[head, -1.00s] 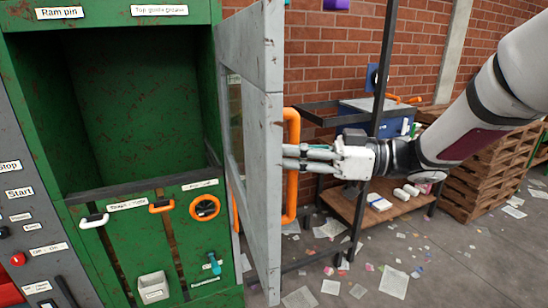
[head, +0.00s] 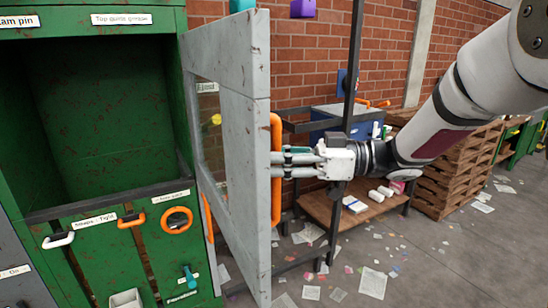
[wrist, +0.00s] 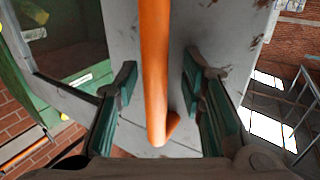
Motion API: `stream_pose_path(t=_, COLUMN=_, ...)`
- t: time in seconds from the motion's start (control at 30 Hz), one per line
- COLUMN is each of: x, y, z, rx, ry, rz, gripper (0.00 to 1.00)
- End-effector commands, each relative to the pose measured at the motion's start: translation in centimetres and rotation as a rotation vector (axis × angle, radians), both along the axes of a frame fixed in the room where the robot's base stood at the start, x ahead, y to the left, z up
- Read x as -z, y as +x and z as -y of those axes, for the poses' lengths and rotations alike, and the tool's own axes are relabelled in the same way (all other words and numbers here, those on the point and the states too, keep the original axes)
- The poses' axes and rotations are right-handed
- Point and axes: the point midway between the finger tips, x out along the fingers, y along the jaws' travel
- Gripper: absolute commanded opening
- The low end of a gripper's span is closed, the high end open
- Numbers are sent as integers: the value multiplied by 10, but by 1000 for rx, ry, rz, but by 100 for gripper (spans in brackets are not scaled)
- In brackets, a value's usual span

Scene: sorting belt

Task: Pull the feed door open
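The feed door (head: 240,130) is a worn grey framed panel with a window, standing swung out from the green machine's dark opening (head: 105,120). Its upright orange bar handle (head: 276,165) is on the right side of the door. My gripper (head: 285,164) reaches in from the right, its fingers level with the handle's middle. In the wrist view the handle (wrist: 155,70) runs between the two green-padded fingers, with a gap on each side. The fingers are spread around the handle, not closed on it. The lower end of the handle shows near the grey door surface (wrist: 120,30).
The green machine (head: 90,225) has a white handle (head: 58,240), an orange handle (head: 131,221) and an orange ring (head: 177,220) below the opening. A shelf rack (head: 345,212) and wooden pallets (head: 455,175) stand behind my arm. Paper scraps litter the open floor.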

Motion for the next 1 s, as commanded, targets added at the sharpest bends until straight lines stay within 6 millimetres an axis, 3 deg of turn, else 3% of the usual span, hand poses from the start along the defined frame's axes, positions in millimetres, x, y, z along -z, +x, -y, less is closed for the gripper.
stream_pose_path(t=0.27, x=0, y=1, z=8, rx=3, ry=0, rz=2, gripper=36)
stream_pose_path(t=0.73, x=0, y=2, z=95, rx=5, ry=0, rz=1, gripper=36)
stream_pose_path(t=1.0, x=0, y=1, z=119, rx=1, ry=0, rz=1, gripper=36)
